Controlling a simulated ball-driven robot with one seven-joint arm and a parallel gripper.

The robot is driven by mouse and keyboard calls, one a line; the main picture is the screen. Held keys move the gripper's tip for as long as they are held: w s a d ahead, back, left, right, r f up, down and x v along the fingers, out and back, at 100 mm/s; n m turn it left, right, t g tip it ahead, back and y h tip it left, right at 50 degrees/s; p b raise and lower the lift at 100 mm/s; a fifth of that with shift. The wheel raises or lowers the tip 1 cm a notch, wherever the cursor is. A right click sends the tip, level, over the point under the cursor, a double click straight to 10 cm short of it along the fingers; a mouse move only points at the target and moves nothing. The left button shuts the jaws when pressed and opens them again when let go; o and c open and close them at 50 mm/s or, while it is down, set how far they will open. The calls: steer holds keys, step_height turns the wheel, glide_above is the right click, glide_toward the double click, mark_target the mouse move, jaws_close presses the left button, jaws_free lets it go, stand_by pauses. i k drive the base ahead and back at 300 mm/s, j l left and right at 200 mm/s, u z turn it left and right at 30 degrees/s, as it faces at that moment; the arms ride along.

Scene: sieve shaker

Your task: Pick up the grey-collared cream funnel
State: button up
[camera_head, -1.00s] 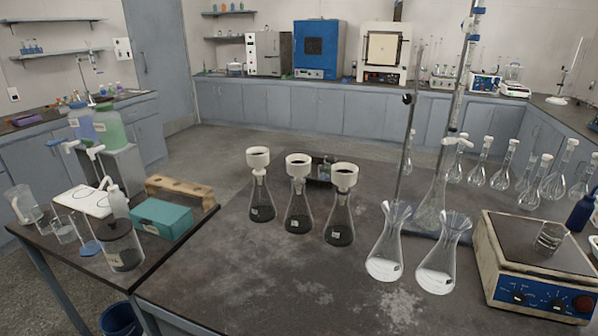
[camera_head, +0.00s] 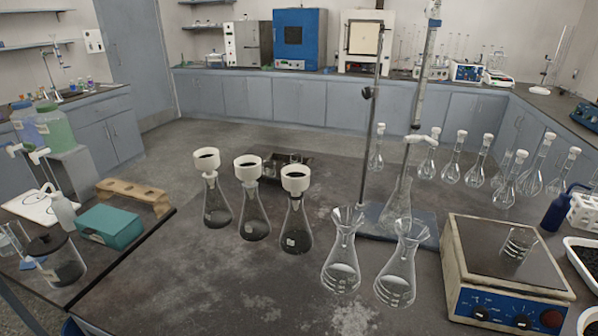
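My gripper is not in view.
Two clear flared flasks (camera_head: 341,265) (camera_head: 401,272) stand right of the funnels, before a burette stand (camera_head: 371,125). A hotplate (camera_head: 505,270) is at right. A dark tray (camera_head: 266,176) lies behind the funnels. Bench left of and before the flasks is clear.

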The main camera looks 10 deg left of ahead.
mark_target(248, 169)
steer(key=j+z, duration=0.4)
steer(key=j, duration=0.4)
steer(key=k+j+z, duration=0.1)
steer(key=j+z, duration=0.3)
steer(key=j, duration=0.4)
